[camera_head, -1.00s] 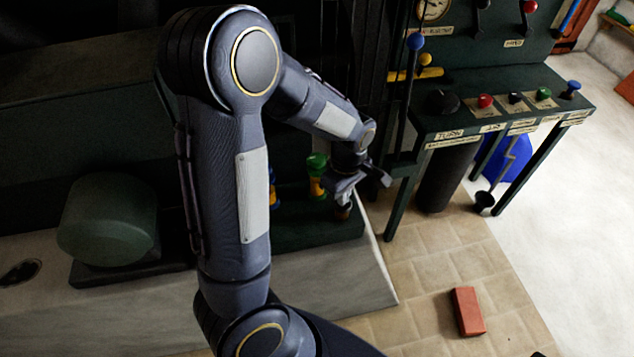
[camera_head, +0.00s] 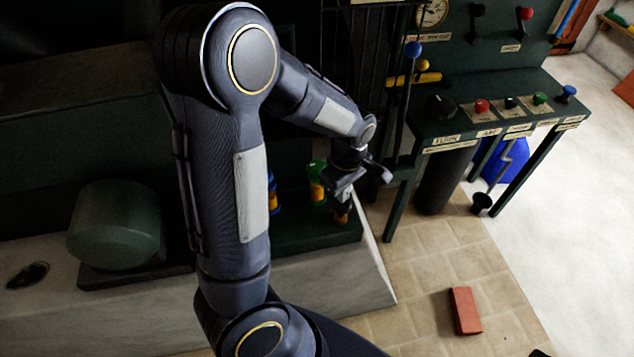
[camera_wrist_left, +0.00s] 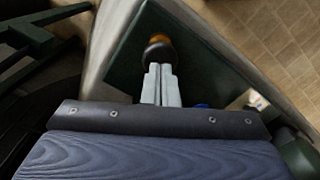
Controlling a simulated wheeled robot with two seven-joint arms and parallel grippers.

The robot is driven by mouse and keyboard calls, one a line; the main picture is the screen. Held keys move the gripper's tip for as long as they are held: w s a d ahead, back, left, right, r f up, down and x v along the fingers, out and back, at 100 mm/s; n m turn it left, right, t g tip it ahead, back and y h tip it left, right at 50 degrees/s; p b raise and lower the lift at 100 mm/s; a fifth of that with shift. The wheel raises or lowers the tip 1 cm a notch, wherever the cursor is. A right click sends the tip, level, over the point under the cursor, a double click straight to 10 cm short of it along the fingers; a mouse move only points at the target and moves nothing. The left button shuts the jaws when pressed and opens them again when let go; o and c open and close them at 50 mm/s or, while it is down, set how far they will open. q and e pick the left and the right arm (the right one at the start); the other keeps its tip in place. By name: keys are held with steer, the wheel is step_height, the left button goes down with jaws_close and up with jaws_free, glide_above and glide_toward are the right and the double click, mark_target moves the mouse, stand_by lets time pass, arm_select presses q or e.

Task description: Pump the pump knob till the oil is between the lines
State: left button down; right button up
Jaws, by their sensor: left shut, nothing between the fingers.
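My left gripper (camera_head: 342,201) is low over the dark green plinth, with its arm coming in from the left. Its fingers are shut with nothing between them. A dark rounded knob with an orange part (camera_head: 341,217) shows just below the fingers. In the left wrist view the shut fingers (camera_wrist_left: 160,72) point at this dark knob (camera_wrist_left: 158,50); I cannot tell whether they touch it. A green-topped fitting with yellow below (camera_head: 317,182) stands just left of the gripper. A blue and yellow fitting (camera_head: 272,192) is partly hidden behind my arm. I cannot make out an oil level or its lines.
A dark green control table (camera_head: 470,130) with several coloured knobs stands at right. A black cylinder (camera_head: 445,180) is beneath it. A red brick (camera_head: 466,311) lies on the tiled floor. A green drum (camera_head: 113,222) stands at left. The tiles around the brick are clear.

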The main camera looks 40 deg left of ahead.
stand_by(0.5)
arm_select(q)
step_height(320, 180, up, 5)
steer(key=p, duration=0.4)
stand_by(0.5)
steer(key=s+d+r+m+t+h, duration=0.2)
steer(key=s+r+m, duration=0.4)
steer(key=s+m, duration=0.1)
steer(key=s+d+r+m+t+h, duration=0.1)
steer(key=s+d+r+m+t, duration=0.1)
steer(key=s+r+m, duration=0.4)
steer(key=s+m+t, duration=0.1)
steer(key=s, duration=0.3)
steer(key=shift+r+t+h, duration=0.3)
steer(key=shift+r+h, duration=0.05)
steer(key=shift+h, duration=0.05)
